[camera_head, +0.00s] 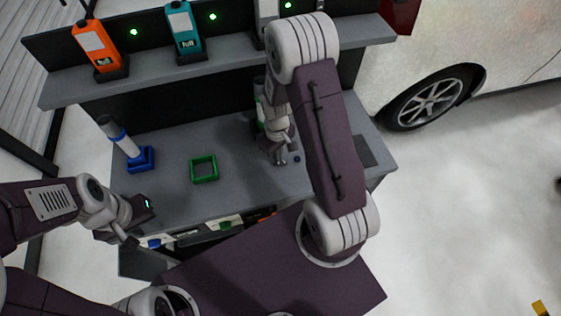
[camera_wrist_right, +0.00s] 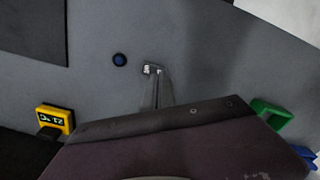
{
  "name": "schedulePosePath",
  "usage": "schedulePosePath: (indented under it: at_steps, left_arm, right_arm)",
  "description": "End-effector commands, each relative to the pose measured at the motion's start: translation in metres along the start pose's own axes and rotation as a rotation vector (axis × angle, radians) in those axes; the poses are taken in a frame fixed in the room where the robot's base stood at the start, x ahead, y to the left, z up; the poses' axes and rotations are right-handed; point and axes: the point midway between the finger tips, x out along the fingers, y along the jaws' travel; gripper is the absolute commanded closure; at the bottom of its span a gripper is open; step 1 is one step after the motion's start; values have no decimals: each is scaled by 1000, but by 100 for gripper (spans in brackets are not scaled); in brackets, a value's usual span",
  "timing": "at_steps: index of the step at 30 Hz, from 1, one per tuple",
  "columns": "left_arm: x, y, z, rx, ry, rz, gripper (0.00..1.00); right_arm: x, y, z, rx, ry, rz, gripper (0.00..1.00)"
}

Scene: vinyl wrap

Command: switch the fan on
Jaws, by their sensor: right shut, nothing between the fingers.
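No fan can be made out in either view. A small round blue button (camera_wrist_right: 119,59) sits on the grey bench top in the right wrist view. It shows as a small dark dot (camera_head: 296,159) in the head view. My right gripper (camera_head: 280,160) is shut and empty, pointing down over the bench just left of the button. In the right wrist view its fingertips (camera_wrist_right: 153,70) are together, to the right of the button and apart from it. My left gripper (camera_head: 118,234) is low near the bench's front left edge; its finger gap is unclear.
A green square frame (camera_head: 204,169) and a blue holder (camera_head: 141,160) with a white cylinder stand left on the bench. A yellow display (camera_wrist_right: 54,119) shows in the wrist view. Orange (camera_head: 97,46) and teal (camera_head: 185,28) bottles stand on the shelf. A car (camera_head: 440,80) is beyond.

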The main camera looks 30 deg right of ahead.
Motion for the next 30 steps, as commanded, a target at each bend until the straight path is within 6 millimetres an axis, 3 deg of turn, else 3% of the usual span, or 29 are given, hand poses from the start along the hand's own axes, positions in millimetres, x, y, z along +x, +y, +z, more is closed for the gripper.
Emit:
schedulePosePath:
  at_steps: [30]
  left_arm:
    - [12, 0, 1, 0, 0, 0, 64]
  right_arm:
    - [16, 0, 0, 0, 0, 0, 100]
